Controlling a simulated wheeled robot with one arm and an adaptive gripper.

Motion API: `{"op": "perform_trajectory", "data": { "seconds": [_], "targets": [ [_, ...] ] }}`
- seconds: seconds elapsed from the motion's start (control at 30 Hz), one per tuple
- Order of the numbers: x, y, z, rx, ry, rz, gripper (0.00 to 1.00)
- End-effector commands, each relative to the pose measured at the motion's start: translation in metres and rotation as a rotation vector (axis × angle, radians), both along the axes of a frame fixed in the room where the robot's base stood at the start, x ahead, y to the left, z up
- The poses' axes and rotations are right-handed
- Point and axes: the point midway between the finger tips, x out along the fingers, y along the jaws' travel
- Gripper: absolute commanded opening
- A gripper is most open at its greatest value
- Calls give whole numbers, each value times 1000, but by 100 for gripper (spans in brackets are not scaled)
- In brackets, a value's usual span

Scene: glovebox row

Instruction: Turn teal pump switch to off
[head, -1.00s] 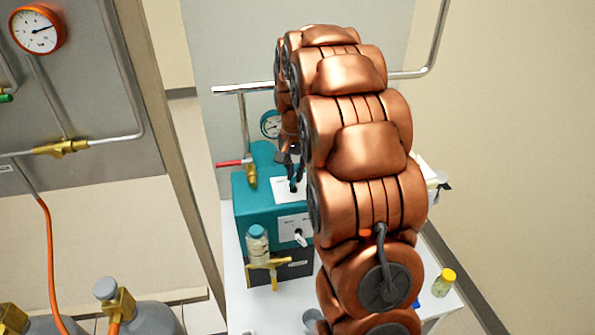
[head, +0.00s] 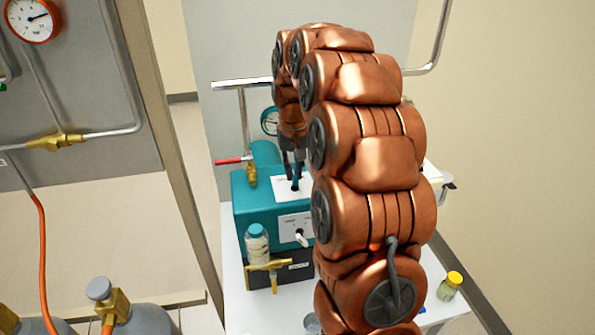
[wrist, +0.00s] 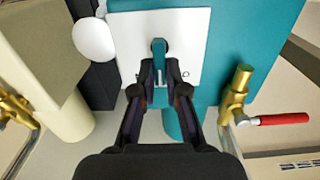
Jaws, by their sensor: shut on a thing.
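The teal pump (head: 250,195) stands on a white bench, with a white label plate (head: 280,189) on its top. In the wrist view the plate (wrist: 195,50) carries a small teal switch lever (wrist: 158,46). My gripper (head: 293,180) comes down over this plate. In the wrist view my gripper (wrist: 159,66) is shut on the teal switch lever, whose tip shows between the fingertips. The fingers hide most of the plate's lettering; a letter like an O shows to their right. I cannot tell the lever's exact setting.
The pump's front has a second plate with a dark-and-white switch (head: 300,237). A capped vial (head: 256,244) and a brass valve (head: 270,268) stand before it. A red-handled valve (head: 235,160) is at the left. A yellow-capped jar (head: 450,286) stands at the right.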

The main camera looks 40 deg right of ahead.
Motion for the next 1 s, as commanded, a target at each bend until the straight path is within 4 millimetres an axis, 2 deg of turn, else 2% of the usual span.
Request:
{"op": "perform_trajectory", "data": {
  "seconds": [0.47, 0.5, 0.73, 1.0],
  "targets": [
    [-4, -1, -2, 0, 13, 21, 0],
    [-4, -1, -2, 0, 13, 21, 13],
    [-2, 0, -1, 0, 8, 21, 37],
    [-1, 0, 0, 0, 3, 21, 38]
  ]
}}
